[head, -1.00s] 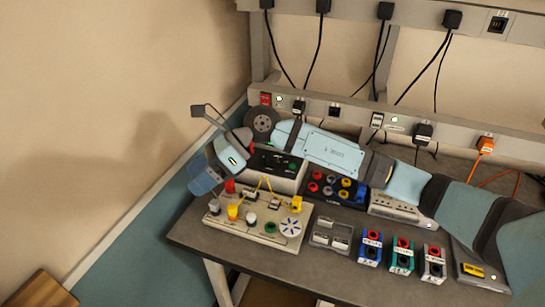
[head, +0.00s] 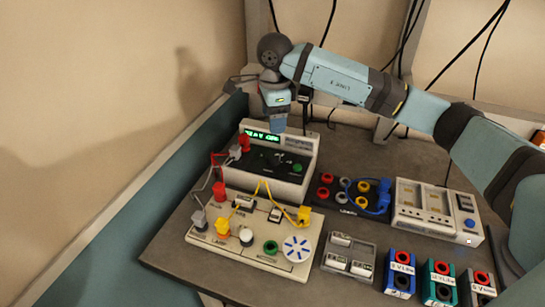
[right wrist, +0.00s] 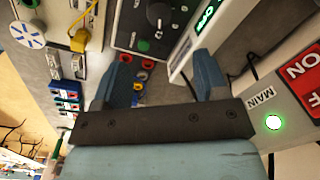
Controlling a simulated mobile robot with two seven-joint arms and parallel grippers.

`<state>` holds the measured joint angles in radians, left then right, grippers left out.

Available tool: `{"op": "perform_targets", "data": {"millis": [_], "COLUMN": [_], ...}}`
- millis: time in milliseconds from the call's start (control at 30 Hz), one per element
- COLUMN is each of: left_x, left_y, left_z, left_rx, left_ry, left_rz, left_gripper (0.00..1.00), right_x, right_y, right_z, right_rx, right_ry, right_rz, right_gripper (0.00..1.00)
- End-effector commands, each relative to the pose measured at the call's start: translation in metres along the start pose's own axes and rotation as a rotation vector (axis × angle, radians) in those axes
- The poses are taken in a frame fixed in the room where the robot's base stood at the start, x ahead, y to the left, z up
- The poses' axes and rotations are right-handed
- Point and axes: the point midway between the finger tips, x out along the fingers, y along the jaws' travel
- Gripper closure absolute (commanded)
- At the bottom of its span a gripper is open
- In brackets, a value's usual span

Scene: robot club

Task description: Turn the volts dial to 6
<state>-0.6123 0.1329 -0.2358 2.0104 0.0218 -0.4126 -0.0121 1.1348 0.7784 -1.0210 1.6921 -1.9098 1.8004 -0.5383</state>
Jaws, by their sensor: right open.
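The bench power unit (head: 262,181) is a pale box with a dark sloped control panel and a lit green display (head: 261,135). In the right wrist view its panel carries a black round dial (right wrist: 157,13) with a green button (right wrist: 143,45) beside it. The dial's label and setting are too small to read. My right gripper (head: 278,125) hangs above the back of the unit, fingers downward, hiding part of its top. In the right wrist view the gripper (right wrist: 165,76) is open and empty, its blue fingers apart from the dial. My left gripper is not in view.
A white circuit board (head: 255,258) with wires stands in front of the unit. A dark socket panel (head: 325,204) and a grey charger (head: 424,221) lie to its right. A grey tray (head: 349,252) and several labelled blocks line the front. A red switch (right wrist: 304,70) shows in the right wrist view.

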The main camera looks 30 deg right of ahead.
Motion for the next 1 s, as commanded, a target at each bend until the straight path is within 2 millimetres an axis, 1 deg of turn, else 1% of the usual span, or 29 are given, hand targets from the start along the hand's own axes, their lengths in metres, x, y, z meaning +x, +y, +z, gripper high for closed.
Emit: {"op": "perform_targets", "data": {"millis": [167,400,500,600,700,800,1000], "left_x": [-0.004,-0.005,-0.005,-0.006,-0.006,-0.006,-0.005], "left_y": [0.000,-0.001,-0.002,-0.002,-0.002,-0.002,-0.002], "left_z": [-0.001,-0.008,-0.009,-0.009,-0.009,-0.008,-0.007], "left_rx": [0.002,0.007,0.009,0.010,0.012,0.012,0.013], "left_ry": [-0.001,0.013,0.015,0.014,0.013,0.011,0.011], "left_rz": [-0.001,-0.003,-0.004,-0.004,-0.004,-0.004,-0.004], "left_gripper": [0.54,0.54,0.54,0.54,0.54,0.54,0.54], "right_x": [0.031,0.083,0.101,0.114,0.123,0.127,0.129], "right_y": [0.001,0.001,0.002,0.001,0.001,0.001,0.001], "right_z": [0.000,0.000,0.000,0.000,0.001,0.001,0.001], "right_rx": [0.000,0.000,0.000,0.001,0.000,-0.001,-0.001], "right_ry": [0.000,0.000,0.000,-0.001,-0.002,-0.002,-0.002], "right_rz": [0.005,0.005,0.005,0.003,0.003,0.001,0.001], "right_gripper": [0.33,0.33,0.33,0.33,0.33,0.33,0.33]}}
